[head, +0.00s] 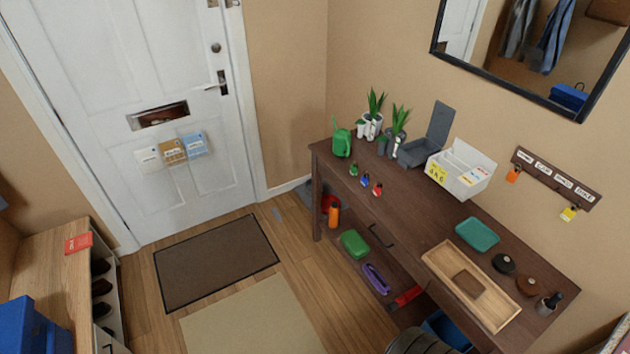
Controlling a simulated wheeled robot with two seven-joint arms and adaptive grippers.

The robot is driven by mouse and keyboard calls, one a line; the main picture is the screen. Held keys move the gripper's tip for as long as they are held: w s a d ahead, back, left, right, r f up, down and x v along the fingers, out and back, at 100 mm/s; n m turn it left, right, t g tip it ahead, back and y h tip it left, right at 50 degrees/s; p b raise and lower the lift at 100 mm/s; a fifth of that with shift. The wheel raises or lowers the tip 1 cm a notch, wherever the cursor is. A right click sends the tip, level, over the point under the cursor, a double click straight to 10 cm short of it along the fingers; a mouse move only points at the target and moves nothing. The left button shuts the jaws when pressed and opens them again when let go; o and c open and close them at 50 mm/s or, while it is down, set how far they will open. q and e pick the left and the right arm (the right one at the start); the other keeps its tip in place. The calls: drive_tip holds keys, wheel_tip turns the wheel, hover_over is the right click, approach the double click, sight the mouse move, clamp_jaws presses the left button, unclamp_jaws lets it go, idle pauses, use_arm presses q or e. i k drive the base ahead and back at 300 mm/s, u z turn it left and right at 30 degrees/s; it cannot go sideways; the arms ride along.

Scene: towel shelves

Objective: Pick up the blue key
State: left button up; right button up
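A small blue item that looks like the blue key (365,181) is on the dark wooden console table (412,212), near its front edge. It sits between a similar green one (353,169) and a red one (377,189), in a short row. It is too small to make out its exact shape. Neither of my grippers shows in the head view.
Behind the row are a green watering can (341,143), potted plants (376,110), an open grey box (420,150) and a white divided box (461,168). A wooden tray (440,267) lies to the right. Floor before the door holds a brown mat (216,262).

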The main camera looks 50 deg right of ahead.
sight(364, 182)
drive_tip(key=u, duration=0.3)
drive_tip(key=i, duration=1.2)
drive_tip(key=z, duration=2.9)
